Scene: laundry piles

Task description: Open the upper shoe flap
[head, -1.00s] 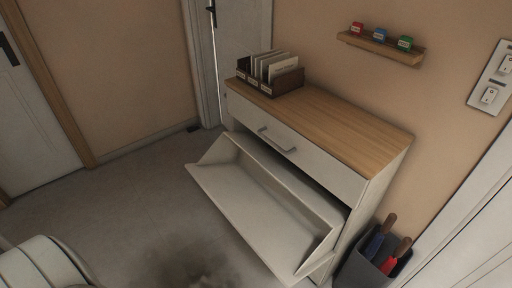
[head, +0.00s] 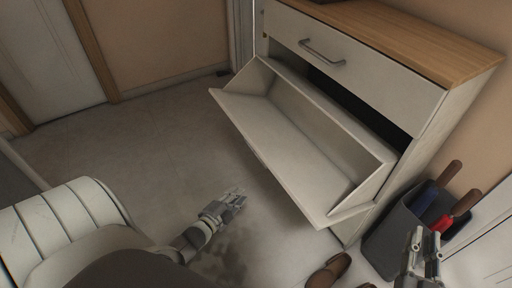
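The upper shoe flap (head: 290,140) is the white front panel below the drawer of the shoe cabinet (head: 425,160). It is tilted far out and down, with its pale inside and a dark gap behind it showing. My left gripper (head: 240,197) is low over the floor, left of the flap and apart from it. My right gripper (head: 426,233) is at the lower right, in front of the dark bin and apart from the flap. Both look empty; their finger gaps are too small to judge.
The drawer (head: 350,60) above is shut and has a grey handle (head: 322,52). A dark bin (head: 397,228) with brown and red handled items stands right of the cabinet. A brown shoe (head: 328,272) lies on the floor. Floor left of the flap is clear.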

